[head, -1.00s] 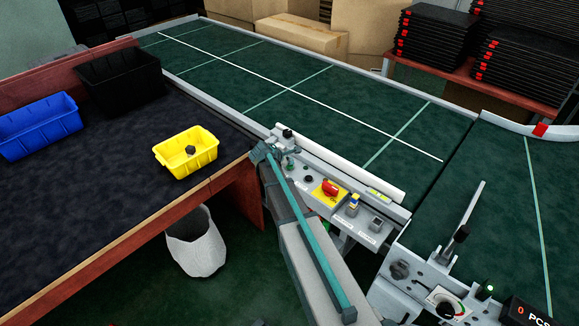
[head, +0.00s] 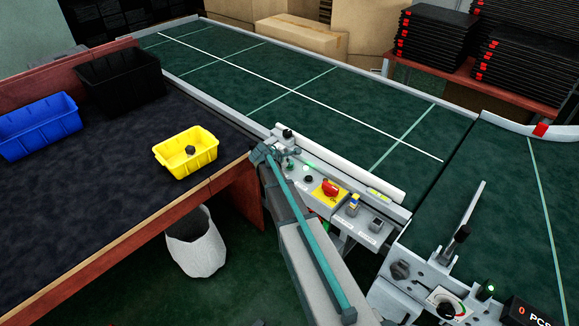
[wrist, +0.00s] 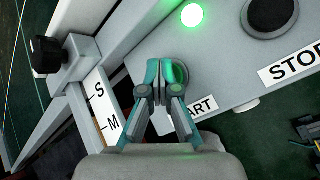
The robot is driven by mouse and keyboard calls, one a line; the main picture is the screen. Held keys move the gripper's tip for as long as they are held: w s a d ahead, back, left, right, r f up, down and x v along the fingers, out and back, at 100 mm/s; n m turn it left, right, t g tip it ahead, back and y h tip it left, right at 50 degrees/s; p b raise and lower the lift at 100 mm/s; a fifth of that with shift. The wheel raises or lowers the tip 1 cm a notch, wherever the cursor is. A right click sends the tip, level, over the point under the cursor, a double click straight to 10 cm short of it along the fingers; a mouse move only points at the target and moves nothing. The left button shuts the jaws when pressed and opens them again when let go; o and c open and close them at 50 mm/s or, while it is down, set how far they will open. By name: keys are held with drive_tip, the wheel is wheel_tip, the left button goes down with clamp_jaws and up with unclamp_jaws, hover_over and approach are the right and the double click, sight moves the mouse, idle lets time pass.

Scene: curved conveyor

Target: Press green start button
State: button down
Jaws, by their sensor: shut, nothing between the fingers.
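The green start button (wrist: 183,77) is a round button on the grey control panel (wrist: 225,75), beside the partly covered START label (wrist: 201,108) in the wrist view. My gripper (wrist: 167,72) is shut and empty, with its fingertips over the button and hiding much of it. Whether they touch it is hard to tell. A green lamp (wrist: 192,15) glows above the button; it also shows lit in the head view (head: 309,168). In the head view my arm covers part of the panel's left end.
A dark round stop button (wrist: 271,14) sits beside the STOP label (wrist: 292,64). The red switch on yellow (head: 329,188) is farther right on the panel. The green conveyor belt (head: 300,110) is empty. A yellow bin (head: 187,160) holds a dark object on the table.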

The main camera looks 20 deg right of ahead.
drive_tip(key=shift+r, duration=0.1)
drive_tip(key=shift+r+p, duration=0.4)
drive_tip(key=shift+r, duration=0.3)
drive_tip(key=shift+r, duration=0.15)
drive_tip(key=shift+r+p, duration=1.4)
drive_tip(key=shift+r, duration=0.95)
